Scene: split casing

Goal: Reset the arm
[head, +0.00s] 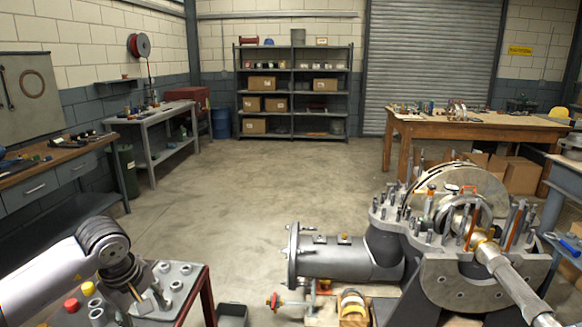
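My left arm, white with dark grey joints, comes in at the lower left. Its gripper (139,296) points down over a small table (190,308) with grey cylindrical parts on it. Its fingertips are small and dark against these parts, so I cannot tell whether it is open or shut, or whether it touches anything. My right gripper is not in view.
A split casing (462,285) with upright studs and a shaft (515,285) fills the lower right. A grey pipe section (345,258) adjoins it. A dark bin (232,315) stands beside the small table. The middle floor is clear; workbenches and shelves (293,90) stand farther back.

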